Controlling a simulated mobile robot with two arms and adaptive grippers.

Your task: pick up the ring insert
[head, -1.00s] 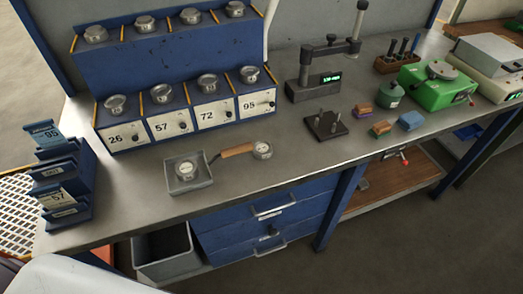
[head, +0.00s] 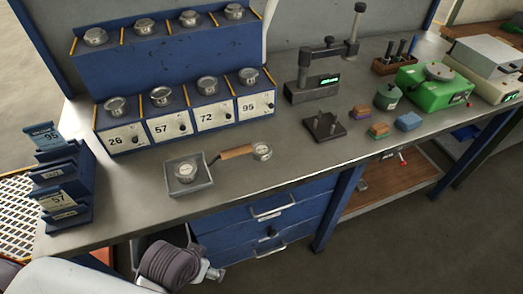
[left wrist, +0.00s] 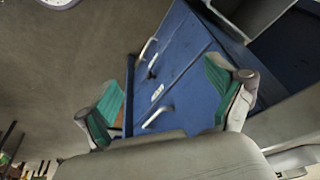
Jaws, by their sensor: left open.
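A round metal piece with a pale top (head: 184,171) sits in a small grey square tray (head: 207,187) on the bench. A similar round piece (head: 262,151) lies to its right, at the end of a wooden handle (head: 237,152). I cannot tell for sure which is the ring insert. My left arm shows below the bench's front edge in the head view, its gripper barely visible there. In the left wrist view my left gripper (left wrist: 160,85) is open and empty, its green-padded fingers apart before the blue drawers (left wrist: 165,80). My right gripper is not in view.
A blue rack (head: 170,55) with several metal knob-like pieces and numbered panels stands behind. A blue card holder (head: 62,190) is at left. A pegged dark plate (head: 324,126), gauge stand (head: 312,88) and green device (head: 435,80) are at right. The bench front is mostly clear.

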